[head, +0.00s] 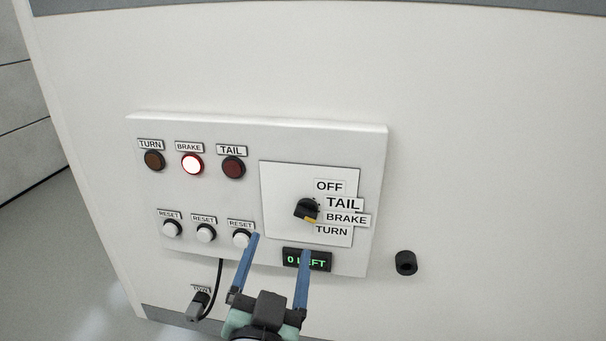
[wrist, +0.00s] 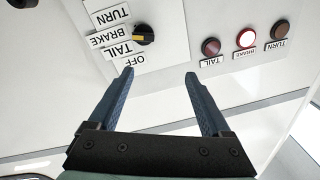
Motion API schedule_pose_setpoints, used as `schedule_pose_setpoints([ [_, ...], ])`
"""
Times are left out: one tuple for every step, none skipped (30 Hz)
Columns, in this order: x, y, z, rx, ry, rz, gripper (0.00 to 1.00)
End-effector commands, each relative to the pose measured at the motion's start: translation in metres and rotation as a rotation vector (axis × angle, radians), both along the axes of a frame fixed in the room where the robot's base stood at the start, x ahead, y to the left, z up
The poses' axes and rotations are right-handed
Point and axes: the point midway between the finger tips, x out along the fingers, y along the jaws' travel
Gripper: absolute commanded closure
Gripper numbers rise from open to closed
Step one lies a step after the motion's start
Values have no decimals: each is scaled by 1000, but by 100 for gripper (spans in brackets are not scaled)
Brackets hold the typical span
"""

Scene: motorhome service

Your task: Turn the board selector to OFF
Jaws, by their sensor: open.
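The board selector (head: 306,209) is a black knob with a yellow mark on a white panel, beside the labels OFF, TAIL, BRAKE and TURN. Its yellow mark faces the lower labels, apparently BRAKE. The selector also shows in the wrist view (wrist: 144,34), where the board appears upside down. The OFF label (head: 329,186) is the topmost of the four. My gripper (head: 280,244) is open and empty, with its blue fingers below the selector in the head view. In the wrist view the fingertips (wrist: 160,73) are apart from the knob, which lies beyond the left finger.
The BRAKE lamp (head: 192,164) glows; the TURN lamp (head: 154,160) and TAIL lamp (head: 233,167) are dark. White reset buttons (head: 206,233) sit below them. A green display (head: 292,260) is partly hidden by a finger. A black knob (head: 406,263) projects at right; a cabled plug (head: 199,306) sits below.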

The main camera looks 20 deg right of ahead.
Motion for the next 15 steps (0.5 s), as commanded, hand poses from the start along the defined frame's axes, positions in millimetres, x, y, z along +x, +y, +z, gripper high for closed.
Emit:
schedule_pose_setpoints([
  [-3,-3,3,8,27,-17,18],
  [-5,-5,0,13,36,-26,18],
  [-7,-7,-5,18,48,-36,18],
  [-8,-9,-8,22,53,-42,18],
  [-9,-10,-11,24,58,-48,18],
  [-11,-11,-14,28,63,-53,18],
  [-12,-12,-15,28,66,-56,18],
  [-12,-12,-17,30,66,-59,18],
  [-11,-13,-18,31,68,-61,18],
  [-10,-14,-19,31,68,-62,18],
  [-8,-15,-19,31,68,-63,18],
  [-5,-17,-19,32,67,-64,18],
  [-2,-19,-19,32,67,-65,18],
  [2,-22,-19,32,67,-65,18],
  [7,-25,-18,33,66,-65,18],
])
